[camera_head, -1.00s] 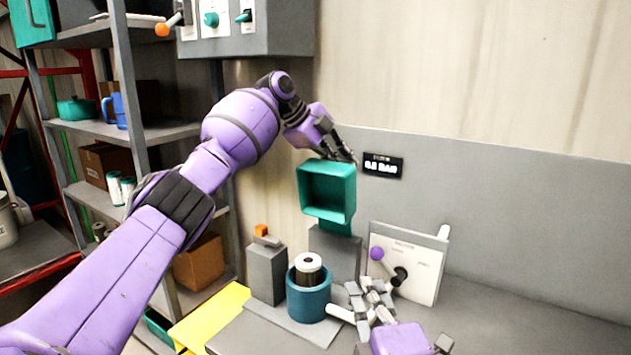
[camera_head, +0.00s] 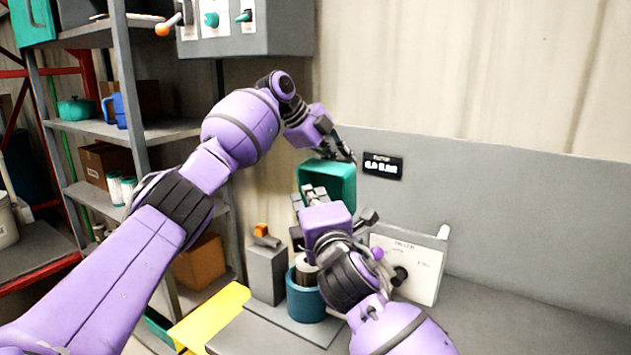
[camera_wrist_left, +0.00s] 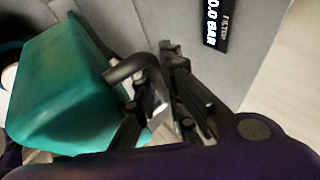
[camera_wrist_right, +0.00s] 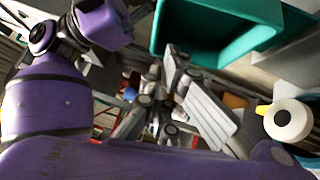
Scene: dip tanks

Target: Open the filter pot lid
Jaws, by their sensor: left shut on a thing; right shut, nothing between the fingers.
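The teal filter pot lid (camera_head: 343,172) stands raised on its hinge behind the pot, its hollow side facing the head camera. My left gripper (camera_head: 347,157) is shut on the lid's dark bent handle (camera_wrist_left: 135,68), seen in the left wrist view. The blue filter pot (camera_head: 303,304) is uncovered, with a dark cartridge with a white ring top (camera_wrist_right: 288,120) in it. My right gripper (camera_head: 312,194) is shut and empty in front of the lid's hollow, above the pot; whether it touches the lid I cannot tell. My right arm hides part of the pot and hinge post.
A white panel (camera_head: 421,262) with a purple-knobbed lever stands right of the pot. A grey block with an orange handle (camera_head: 263,232) stands to its left. A black pressure display (camera_head: 383,166) is on the wall. The counter at right is clear.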

